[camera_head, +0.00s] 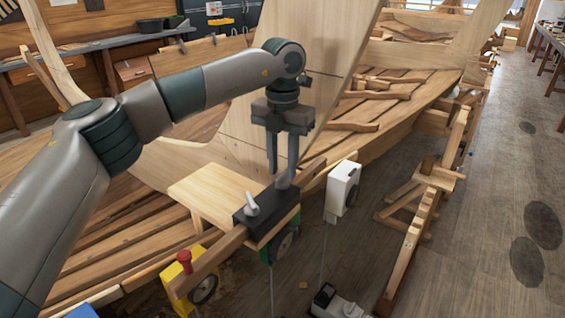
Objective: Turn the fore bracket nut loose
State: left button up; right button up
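A black bracket block (266,206) sits on the wooden rail by the hull's edge. A pale lever-like nut (252,204) stands on its near end, and a grey rounded nut (282,183) on its far end. I cannot tell which one is the fore bracket nut. My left gripper (282,171) points down just above the grey nut, its two fingers apart with a gap between them. The fingertips are close to the grey nut; whether they touch it I cannot tell. My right gripper is not in view.
A wooden board (213,192) lies beside the bracket. A white box with a dial (342,188) stands right of it, and a yellow box with a red knob (183,274) at the near left. A tall wooden panel (305,60) rises behind the gripper. Wooden trestles (425,200) stand right.

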pick_arm(q)
jog(key=shift+f, duration=0.45)
grip_shut()
